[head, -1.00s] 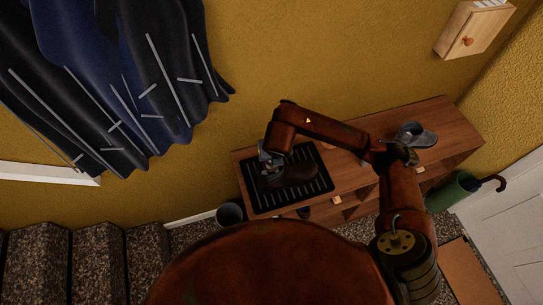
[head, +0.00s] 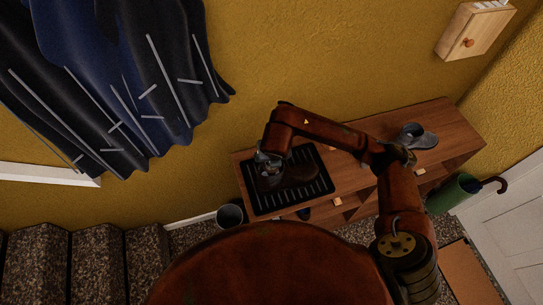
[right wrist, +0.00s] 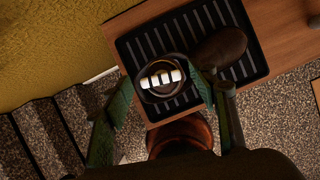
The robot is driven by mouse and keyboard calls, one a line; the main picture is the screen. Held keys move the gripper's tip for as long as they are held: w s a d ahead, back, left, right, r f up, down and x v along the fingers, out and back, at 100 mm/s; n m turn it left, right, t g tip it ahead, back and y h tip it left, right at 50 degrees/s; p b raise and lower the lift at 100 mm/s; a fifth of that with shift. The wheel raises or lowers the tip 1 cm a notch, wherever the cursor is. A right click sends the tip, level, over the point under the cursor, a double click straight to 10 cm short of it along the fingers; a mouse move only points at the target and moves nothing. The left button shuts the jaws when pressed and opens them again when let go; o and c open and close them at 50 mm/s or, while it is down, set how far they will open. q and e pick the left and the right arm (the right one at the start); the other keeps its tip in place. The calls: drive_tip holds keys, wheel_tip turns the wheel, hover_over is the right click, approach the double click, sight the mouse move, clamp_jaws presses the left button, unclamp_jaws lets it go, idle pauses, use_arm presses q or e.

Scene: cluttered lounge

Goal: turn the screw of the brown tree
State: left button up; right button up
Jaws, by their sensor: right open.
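A dark ribbed tray (head: 262,205) lies on the wooden shelf unit. A dark brown rounded thing like a shoe (head: 300,173) rests on it, and it also shows in the right wrist view (right wrist: 222,47). My right gripper (head: 267,162) is over the tray's left part. In the right wrist view its green fingers (right wrist: 160,84) are apart, one on each side of the ring. My left gripper is not in view.
The wooden shelf unit (head: 440,150) carries a grey shoe-like thing (head: 414,136). A dark pot (head: 230,215) stands at its left end. A green container (head: 452,192) with an umbrella-like handle stands at its right. Dark coats (head: 130,80) hang at left, above carpeted stairs (head: 95,265).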

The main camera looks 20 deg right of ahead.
drive_tip(key=v, duration=1.2)
idle(0.4)
